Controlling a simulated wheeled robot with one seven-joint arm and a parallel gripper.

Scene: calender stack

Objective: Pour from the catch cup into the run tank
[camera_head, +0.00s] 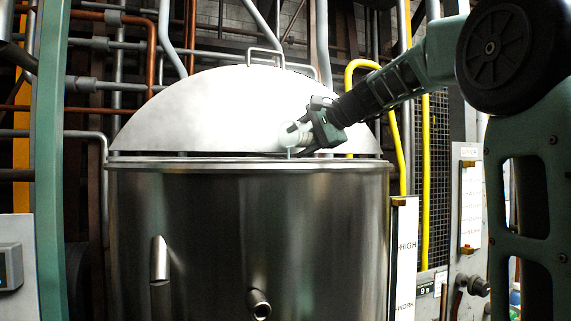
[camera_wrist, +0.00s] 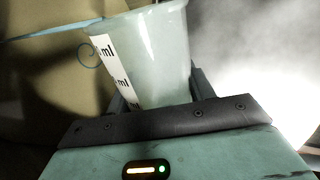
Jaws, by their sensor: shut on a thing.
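The catch cup (camera_head: 293,135) is small, pale and translucent. My gripper (camera_head: 310,130) is shut on it and holds it tilted to the left, above the rim of the run tank (camera_head: 250,225). A thin pale blue streak hangs below the cup's mouth towards the tank opening and looks like liquid. In the wrist view, the cup (camera_wrist: 150,55) carries a white strip marked "ml" and looks cloudy inside; its level cannot be told. The tank is a large steel cylinder with its half-round lid (camera_head: 225,105) raised behind the opening. The tank's inside is hidden in the head view.
A level board (camera_head: 405,255) marked HIGH and WORK stands on the tank's right. Yellow pipes (camera_head: 400,150) rise behind the gripper. A green post (camera_head: 50,160) stands at the left. Short pipe stubs (camera_head: 259,305) stick out from the tank's front.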

